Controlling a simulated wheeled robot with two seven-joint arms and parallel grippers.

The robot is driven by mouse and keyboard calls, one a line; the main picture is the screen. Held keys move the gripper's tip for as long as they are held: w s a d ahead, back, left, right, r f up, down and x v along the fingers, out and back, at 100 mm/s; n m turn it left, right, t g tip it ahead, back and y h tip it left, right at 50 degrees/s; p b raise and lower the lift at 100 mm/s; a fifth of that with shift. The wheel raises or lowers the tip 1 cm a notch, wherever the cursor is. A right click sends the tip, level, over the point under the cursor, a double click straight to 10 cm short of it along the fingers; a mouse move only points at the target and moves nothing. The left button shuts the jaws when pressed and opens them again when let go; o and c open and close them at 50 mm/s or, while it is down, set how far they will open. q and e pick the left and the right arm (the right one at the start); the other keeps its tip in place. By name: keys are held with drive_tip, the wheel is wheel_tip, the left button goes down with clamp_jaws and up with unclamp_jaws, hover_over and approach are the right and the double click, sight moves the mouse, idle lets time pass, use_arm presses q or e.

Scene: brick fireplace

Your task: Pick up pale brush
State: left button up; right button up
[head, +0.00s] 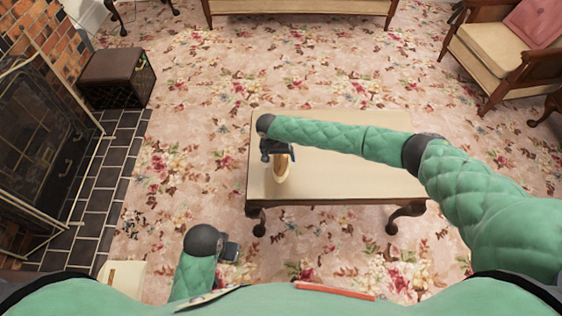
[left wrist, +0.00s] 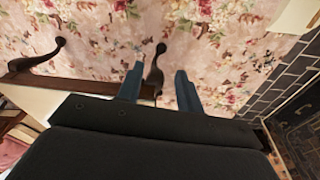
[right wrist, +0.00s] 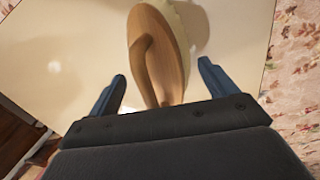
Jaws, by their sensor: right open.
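The pale brush (head: 283,168) lies on the left part of the low table (head: 350,172). It has a light wooden back with a raised handle and a pale edge. In the right wrist view the brush (right wrist: 157,55) lies ahead of my right gripper (right wrist: 162,85), between the lines of its two fingers. My right gripper (head: 277,155) is open above the table and hides part of the brush in the head view. My left gripper (head: 230,252) is low, left of the table and away from the brush. In the left wrist view its fingers (left wrist: 160,85) are apart with nothing between them.
A brown box (head: 117,78) stands by the fireplace (head: 35,140) on the left. An armchair (head: 500,50) is at the back right and a sofa (head: 300,7) at the back. The table is otherwise bare. Flowered carpet surrounds it.

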sight(286, 161)
drive_tip(key=c, duration=1.1)
drive_tip(key=shift+r, duration=0.1)
